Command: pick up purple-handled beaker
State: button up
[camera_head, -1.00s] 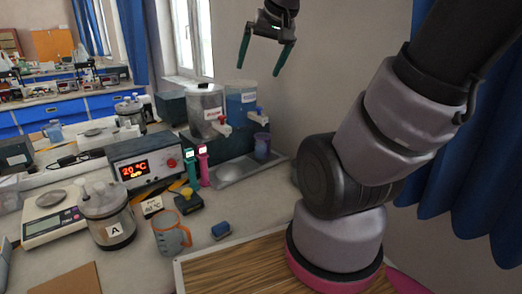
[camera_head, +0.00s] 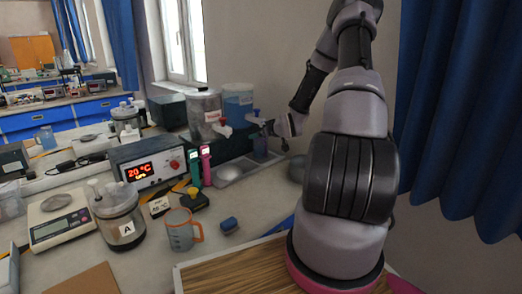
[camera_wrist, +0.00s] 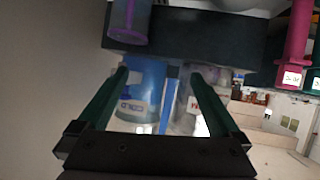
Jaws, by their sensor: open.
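The purple-handled beaker (camera_head: 260,148) stands at the right end of the grey tray, below the blue-filled dispenser (camera_head: 238,103). In the wrist view the beaker (camera_wrist: 128,22) shows at the top left, cut by the frame edge, with a purple handle strip. My gripper (camera_head: 262,124) is stretched out beside the dispenser, at the height of the beaker's top. In the wrist view my gripper (camera_wrist: 160,76) is open with nothing between its green fingers; the beaker lies beyond the left fingertip, apart from it. The exact gap in depth is unclear.
A clear dispenser (camera_head: 204,112) stands left of the blue one on a dark block (camera_wrist: 190,40). Pink (camera_head: 206,165) and green (camera_head: 194,166) upright devices stand to the left. An orange-handled beaker (camera_head: 181,232) is on the front bench. The wall is close on the right.

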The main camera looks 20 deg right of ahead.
aim_at(263, 143)
jog(key=d+f+m+t+h, duration=0.25)
jog(key=d+f+t, duration=0.25)
jog(key=f, duration=0.5)
jog(key=w, duration=0.4)
jog(key=shift+w+r, duration=0.2)
jog(key=shift+w+d+f, duration=0.1)
jog(key=shift+w+f, duration=0.05)
jog(key=shift+w, duration=1.2)
jog(key=shift+w+f, duration=0.15)
jog(key=shift+w, duration=1.2)
jog(key=c, duration=1.5)
